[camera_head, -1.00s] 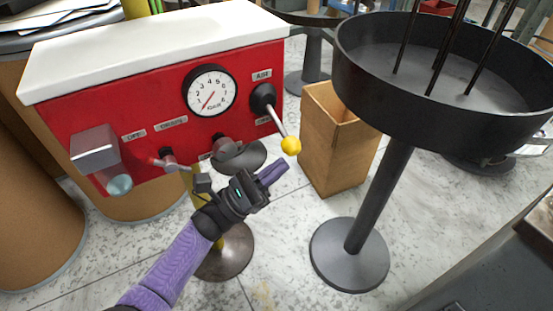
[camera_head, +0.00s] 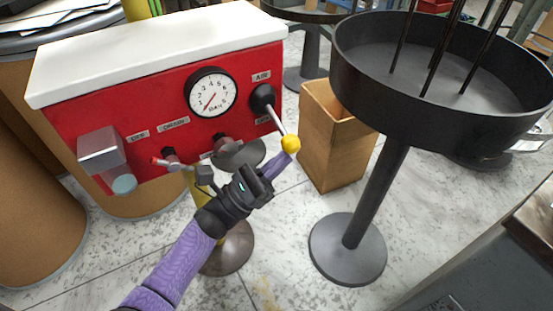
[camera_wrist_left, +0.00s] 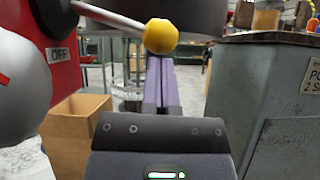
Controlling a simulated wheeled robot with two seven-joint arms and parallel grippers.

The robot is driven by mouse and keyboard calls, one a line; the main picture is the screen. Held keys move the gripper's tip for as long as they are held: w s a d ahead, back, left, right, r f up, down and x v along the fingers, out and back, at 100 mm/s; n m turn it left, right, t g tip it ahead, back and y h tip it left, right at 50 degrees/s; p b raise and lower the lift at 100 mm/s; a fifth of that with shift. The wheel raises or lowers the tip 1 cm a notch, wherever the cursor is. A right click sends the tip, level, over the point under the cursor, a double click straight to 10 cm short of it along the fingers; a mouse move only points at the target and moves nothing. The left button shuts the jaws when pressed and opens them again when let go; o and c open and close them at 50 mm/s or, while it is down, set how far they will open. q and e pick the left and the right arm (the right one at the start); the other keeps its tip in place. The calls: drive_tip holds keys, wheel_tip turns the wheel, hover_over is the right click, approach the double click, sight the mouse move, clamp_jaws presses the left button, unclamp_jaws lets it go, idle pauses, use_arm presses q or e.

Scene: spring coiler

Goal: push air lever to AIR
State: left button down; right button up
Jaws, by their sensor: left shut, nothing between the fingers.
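The air lever (camera_head: 277,121) is a pale rod with a yellow ball knob (camera_head: 291,144), coming out of a black round boss on the red control box (camera_head: 150,120). It slants down and right from the boss, below the AIR label (camera_head: 262,77). My left gripper (camera_head: 281,163) is shut and empty, with its purple fingertips just under the knob. In the left wrist view the knob (camera_wrist_left: 160,36) sits right at the tips of the shut fingers (camera_wrist_left: 161,80); they look to touch or nearly touch. An OFF label (camera_wrist_left: 59,54) shows beside the boss there. My right gripper is not in view.
A gauge (camera_head: 211,92), a DRAIN valve (camera_head: 171,158) and a grey rounded part (camera_head: 238,154) are on the box front. A black round tray stand (camera_head: 375,190) and an open cardboard box (camera_head: 335,150) stand to the right. Floor between is clear.

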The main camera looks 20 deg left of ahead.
sight(286, 142)
use_arm(q)
drive_tip(key=r+n+t+y+p, duration=0.1)
drive_tip(key=r+n+y+p, duration=0.1)
drive_tip(key=n, duration=0.1)
drive_tip(key=d+r+n+t+y+p, duration=0.1)
drive_tip(key=r+n+y+p, duration=0.1)
drive_tip(key=n+p, duration=0.1)
drive_tip(key=s+r+n+t+y+p, duration=0.1)
drive_tip(key=r+n+y+p, duration=0.1)
drive_tip(key=n+y+p, duration=0.1)
drive_tip(key=shift+s+d+n, duration=0.1)
drive_tip(key=shift+d+n, duration=0.2)
drive_tip(key=shift+n, duration=0.4)
drive_tip(key=shift+r+n+y+p, duration=0.45)
drive_tip(key=shift+n+y+p, duration=0.5)
drive_tip(key=shift+n, duration=0.25)
drive_tip(key=shift+n+t, duration=0.3)
use_arm(e)
drive_tip(key=w+r+t, duration=0.1)
drive_tip(key=w+r, duration=0.2)
drive_tip(key=r, duration=0.6)
drive_tip(key=shift+w+r, duration=0.15)
drive_tip(key=shift+w, duration=0.05)
use_arm(q)
drive_tip(key=shift+r, duration=0.1)
